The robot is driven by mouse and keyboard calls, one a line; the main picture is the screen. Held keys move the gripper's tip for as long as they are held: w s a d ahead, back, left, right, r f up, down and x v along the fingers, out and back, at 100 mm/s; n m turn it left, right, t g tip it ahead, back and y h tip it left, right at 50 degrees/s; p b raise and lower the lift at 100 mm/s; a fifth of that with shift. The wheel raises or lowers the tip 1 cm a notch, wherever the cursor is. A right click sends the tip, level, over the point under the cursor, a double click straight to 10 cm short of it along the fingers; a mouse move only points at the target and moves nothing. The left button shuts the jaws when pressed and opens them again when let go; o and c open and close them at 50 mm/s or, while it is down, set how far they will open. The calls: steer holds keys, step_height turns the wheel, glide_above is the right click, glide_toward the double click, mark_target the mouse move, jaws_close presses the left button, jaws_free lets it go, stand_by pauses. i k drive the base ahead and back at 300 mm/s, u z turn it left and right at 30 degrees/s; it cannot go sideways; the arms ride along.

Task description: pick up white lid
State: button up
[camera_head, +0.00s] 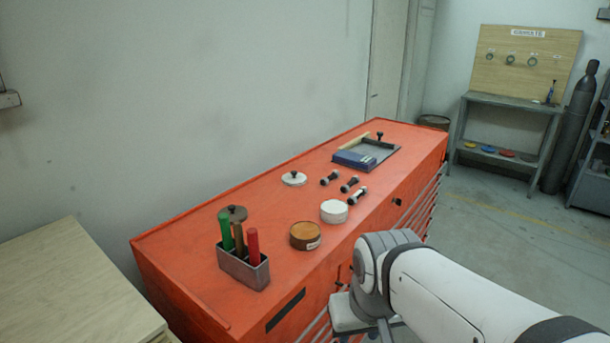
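The white lid (294,179) is a flat round disc with a dark knob on top. It lies on the orange cabinet top (190,262), towards the wall side. A white round container (334,211) stands to its right and nearer to me. My white arm comes in from the lower right, and its wrist is beside the front edge of the cabinet. My gripper (352,314) shows only in part below the wrist, well apart from the lid. Its fingertips are hidden or out of frame.
A brown lid (237,213), a brown container (305,236) and a holder (243,268) with green, brown and red sticks stand left of the white container. Several dark-and-grey dumbbell-like pieces (350,184) lie right of the white lid. A tray with a blue box (354,159) lies farther back.

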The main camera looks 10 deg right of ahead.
mark_target(292, 178)
steer(key=z, duration=1.95)
steer(key=i, duration=2.35)
steer(key=u, duration=0.85)
steer(key=k, duration=0.1)
steer(key=u, duration=2.5)
steer(key=i, duration=0.9)
steer(key=z, duration=0.05)
